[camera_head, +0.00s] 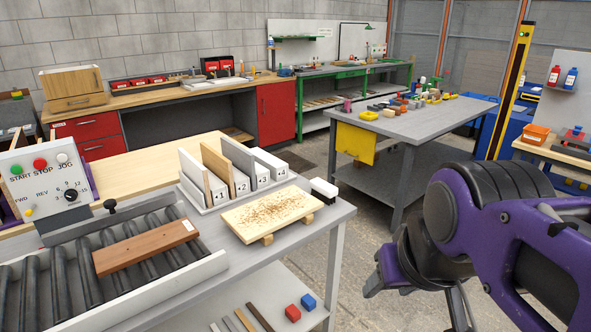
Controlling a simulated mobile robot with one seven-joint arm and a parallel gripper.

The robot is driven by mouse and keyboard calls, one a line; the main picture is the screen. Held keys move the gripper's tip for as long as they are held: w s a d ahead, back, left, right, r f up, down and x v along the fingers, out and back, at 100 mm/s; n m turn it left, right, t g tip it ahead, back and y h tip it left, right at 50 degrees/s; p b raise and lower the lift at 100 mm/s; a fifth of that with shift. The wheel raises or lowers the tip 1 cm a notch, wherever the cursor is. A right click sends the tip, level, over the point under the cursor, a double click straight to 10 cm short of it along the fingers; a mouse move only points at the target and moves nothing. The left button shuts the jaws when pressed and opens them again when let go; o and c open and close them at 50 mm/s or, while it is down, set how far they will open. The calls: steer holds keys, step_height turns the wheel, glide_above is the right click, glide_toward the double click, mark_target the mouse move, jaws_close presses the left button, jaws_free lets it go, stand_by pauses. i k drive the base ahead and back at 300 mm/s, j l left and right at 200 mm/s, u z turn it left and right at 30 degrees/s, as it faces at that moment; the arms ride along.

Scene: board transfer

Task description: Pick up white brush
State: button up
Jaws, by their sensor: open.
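A small white brush (324,190) with a dark part lies at the right end of the grey workbench (345,212), just beyond a pale board. The pale wooden board (250,222) rests on small wooden blocks and has brown shavings scattered over it. My purple and black arm enters at the right. My gripper (415,300) is open, at the lower right of the brush in the picture and clearly apart from it. It is partly hidden by the arm and cut by the bottom edge, and nothing shows between its fingers.
A roller conveyor (70,280) with a brown board (145,247) and a control box (45,180) stands at the left. Upright boards stand in a numbered rack (205,205) beside the pale board. A grey table (405,127) with many items stands behind. Floor shows between the benches.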

mark_target(321, 190)
steer(key=i+l+u, duration=0.1)
steer(key=u, duration=0.5)
steer(key=i+l+u, duration=0.45)
steer(key=l, duration=0.3)
steer(key=i+l+u, duration=0.1)
steer(key=l, duration=0.3)
steer(key=i+l, duration=0.1)
steer(key=l, duration=0.3)
steer(key=i+u, duration=0.05)
